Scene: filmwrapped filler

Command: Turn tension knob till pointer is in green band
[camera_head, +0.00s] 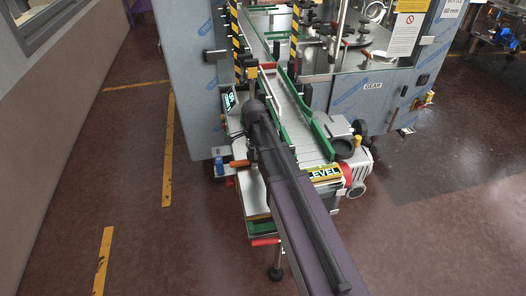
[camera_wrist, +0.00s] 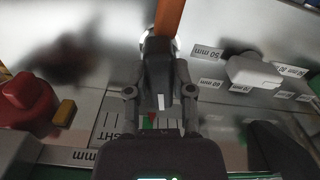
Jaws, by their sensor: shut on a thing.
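In the wrist view my gripper (camera_wrist: 159,92) is shut on a dark knob (camera_wrist: 157,68), one finger on each side. The knob has a pale mark on its lower end. A small red mark (camera_wrist: 152,119) shows just below it, close to a bit of green; I cannot tell for sure whether this is the pointer and the band. A partly covered label (camera_wrist: 125,119) ending in "GHT" lies to the left. In the head view my own arm hides the gripper and the knob.
An orange bar (camera_wrist: 170,17) stands just beyond the knob. A red knob (camera_wrist: 25,101) is at left and a white block (camera_wrist: 253,70) at right among "mm" labels.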

